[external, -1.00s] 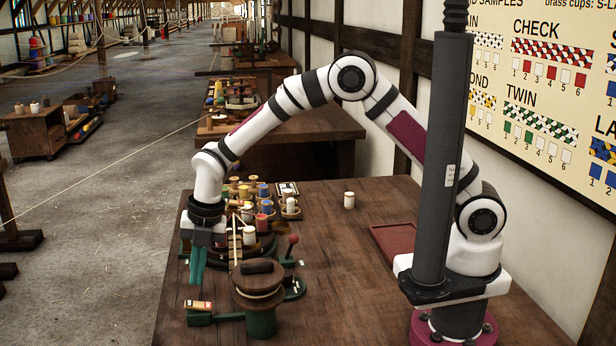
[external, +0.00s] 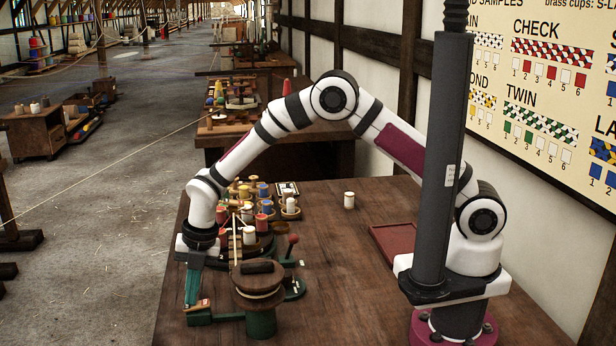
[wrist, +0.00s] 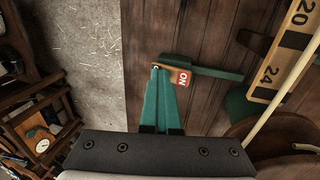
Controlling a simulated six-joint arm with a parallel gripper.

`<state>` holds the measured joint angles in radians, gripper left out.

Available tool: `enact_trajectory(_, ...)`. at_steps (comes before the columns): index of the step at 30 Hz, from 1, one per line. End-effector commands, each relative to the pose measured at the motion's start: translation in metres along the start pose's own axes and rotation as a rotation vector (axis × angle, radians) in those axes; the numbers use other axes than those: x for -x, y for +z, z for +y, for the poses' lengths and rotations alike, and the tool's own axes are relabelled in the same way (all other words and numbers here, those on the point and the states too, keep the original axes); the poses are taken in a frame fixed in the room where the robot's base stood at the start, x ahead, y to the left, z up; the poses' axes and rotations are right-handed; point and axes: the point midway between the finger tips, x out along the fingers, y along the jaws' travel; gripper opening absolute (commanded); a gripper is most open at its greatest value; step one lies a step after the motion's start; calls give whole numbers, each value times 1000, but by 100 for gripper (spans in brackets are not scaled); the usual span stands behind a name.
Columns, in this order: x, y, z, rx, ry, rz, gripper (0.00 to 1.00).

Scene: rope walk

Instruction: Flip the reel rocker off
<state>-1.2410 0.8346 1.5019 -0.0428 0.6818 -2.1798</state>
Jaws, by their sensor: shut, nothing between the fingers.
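The reel rocker (external: 203,304) is a small tan switch on a green base (external: 228,317) at the near left edge of the bench. In the wrist view the rocker (wrist: 168,70) shows a red plate reading ON at its right end. My gripper (external: 190,303) is shut and empty, its green fingers pointing down. In the wrist view the fingertips (wrist: 156,69) are at the rocker's left end, opposite the ON plate; I cannot tell whether they touch it. The fingers hide part of the rocker in the external view. The wooden reel (external: 258,279) stands to the right on a green stand.
A gauge strip (wrist: 285,50) and pale rope lie right of the rocker in the wrist view. Several spools (external: 264,206) stand behind the reel, near a red-knobbed lever (external: 292,240). A red tray (external: 393,243) lies at right. The middle of the bench is clear.

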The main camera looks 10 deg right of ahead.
Motion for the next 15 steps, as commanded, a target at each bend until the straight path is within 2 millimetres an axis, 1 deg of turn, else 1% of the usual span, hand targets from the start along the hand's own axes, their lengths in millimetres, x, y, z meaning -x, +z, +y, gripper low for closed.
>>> enact_trajectory(1,-2,0,-3,-1,-8,2,0)
enact_trajectory(8,-2,0,-6,-2,-12,3,0)
enact_trajectory(15,0,0,-18,-3,-15,4,0)
